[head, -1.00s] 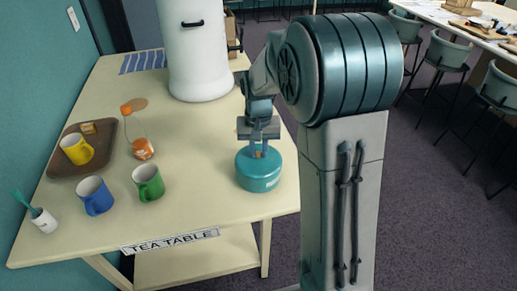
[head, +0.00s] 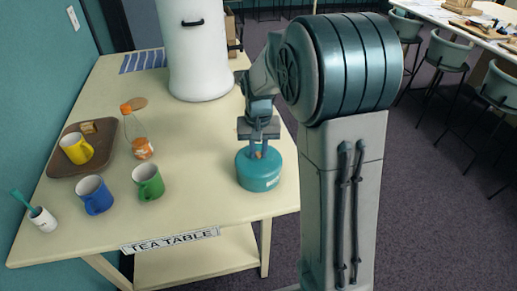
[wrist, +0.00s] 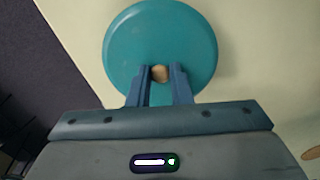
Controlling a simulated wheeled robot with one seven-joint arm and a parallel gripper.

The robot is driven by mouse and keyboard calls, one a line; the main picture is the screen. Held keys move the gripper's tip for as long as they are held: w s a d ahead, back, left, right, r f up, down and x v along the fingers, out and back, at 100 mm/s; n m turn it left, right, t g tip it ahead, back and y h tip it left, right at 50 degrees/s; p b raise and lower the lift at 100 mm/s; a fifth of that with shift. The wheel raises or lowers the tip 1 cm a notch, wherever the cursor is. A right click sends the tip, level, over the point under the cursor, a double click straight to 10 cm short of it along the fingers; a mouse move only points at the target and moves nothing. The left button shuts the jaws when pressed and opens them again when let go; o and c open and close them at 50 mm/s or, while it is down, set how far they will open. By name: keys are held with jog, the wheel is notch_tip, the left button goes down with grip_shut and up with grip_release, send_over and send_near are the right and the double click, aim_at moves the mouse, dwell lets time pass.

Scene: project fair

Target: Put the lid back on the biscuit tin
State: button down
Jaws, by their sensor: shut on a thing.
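The teal biscuit tin (head: 258,178) stands upright near the right front corner of the tea table. Its round teal lid (wrist: 160,38) fills the upper middle of the wrist view and lies over the tin's top, with a small tan knob (wrist: 160,73) on it. My gripper (head: 258,152) is directly above the tin and points down, its two fingers shut on the knob; it also shows in the wrist view (wrist: 160,75). I see no clear gap between lid and tin, but whether the lid is fully seated I cannot tell. The inside of the tin is hidden.
A green mug (head: 149,183) and a blue mug (head: 94,195) stand left of the tin. A brown tray (head: 63,168) holds a yellow mug (head: 76,148). An orange-topped bottle (head: 137,133) and a large white container (head: 197,60) stand farther back. The table's right edge is close to the tin.

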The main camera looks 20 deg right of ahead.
dwell(0.4)
jog(key=c, duration=0.7)
grip_release()
jog(key=shift+c, duration=0.2)
jog(key=shift+r+p, duration=2.55)
jog(key=shift+r, duration=0.95)
grip_shut()
